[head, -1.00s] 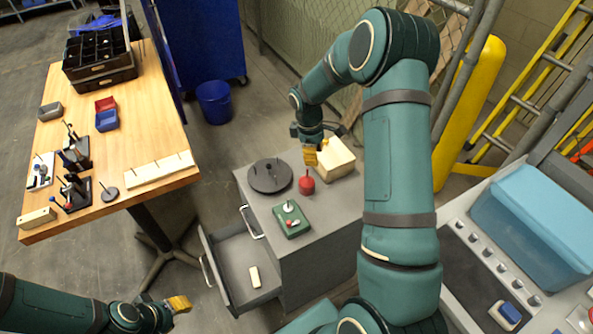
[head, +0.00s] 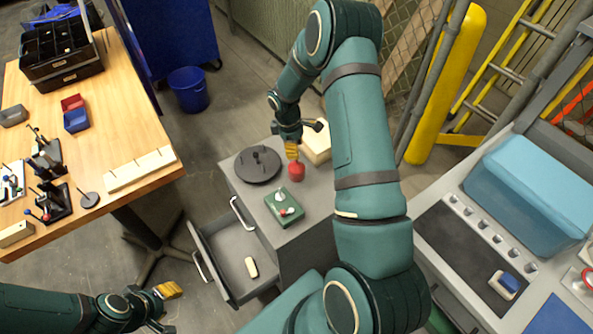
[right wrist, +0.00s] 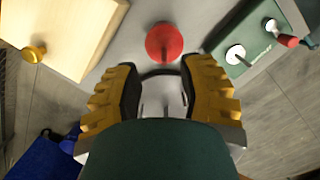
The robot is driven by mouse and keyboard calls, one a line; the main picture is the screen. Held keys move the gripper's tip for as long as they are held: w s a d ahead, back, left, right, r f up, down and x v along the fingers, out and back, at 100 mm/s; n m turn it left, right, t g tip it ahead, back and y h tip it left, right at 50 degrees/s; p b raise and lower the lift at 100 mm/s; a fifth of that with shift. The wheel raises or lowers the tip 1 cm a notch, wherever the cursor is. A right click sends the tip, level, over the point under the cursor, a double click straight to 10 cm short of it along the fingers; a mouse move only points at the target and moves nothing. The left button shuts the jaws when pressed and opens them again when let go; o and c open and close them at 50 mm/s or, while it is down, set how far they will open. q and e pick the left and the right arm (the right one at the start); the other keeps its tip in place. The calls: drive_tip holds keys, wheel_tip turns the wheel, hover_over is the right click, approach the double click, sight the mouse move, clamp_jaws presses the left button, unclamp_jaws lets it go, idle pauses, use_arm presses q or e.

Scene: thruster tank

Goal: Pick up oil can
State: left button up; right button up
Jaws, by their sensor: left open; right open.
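The small red oil can (head: 296,172) stands on top of the grey drawer cabinet (head: 238,180). In the right wrist view the red can (right wrist: 164,42) shows as a round red shape just beyond the fingertips. My right gripper (head: 292,151) is just above and behind the can, pointing down. Its yellow fingers (right wrist: 162,80) are apart with nothing gripped; whether they touch the can I cannot tell. My left gripper (head: 170,300) is open and empty at the lower left, away from the cabinet.
A dark round disc (head: 258,165), a green box with knobs (head: 285,207) and a pale wooden block (head: 317,145) stand close around the can. The cabinet's drawer (head: 222,247) is pulled out, with a small pale block (head: 251,267) inside. A wooden workbench (head: 120,140) stands left.

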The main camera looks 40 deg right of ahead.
sight(297, 163)
drive_tip(key=f, duration=0.3)
drive_tip(key=s+f, duration=0.1)
drive_tip(key=f, duration=0.1)
drive_tip(key=shift+f, duration=0.1)
clamp_jaws()
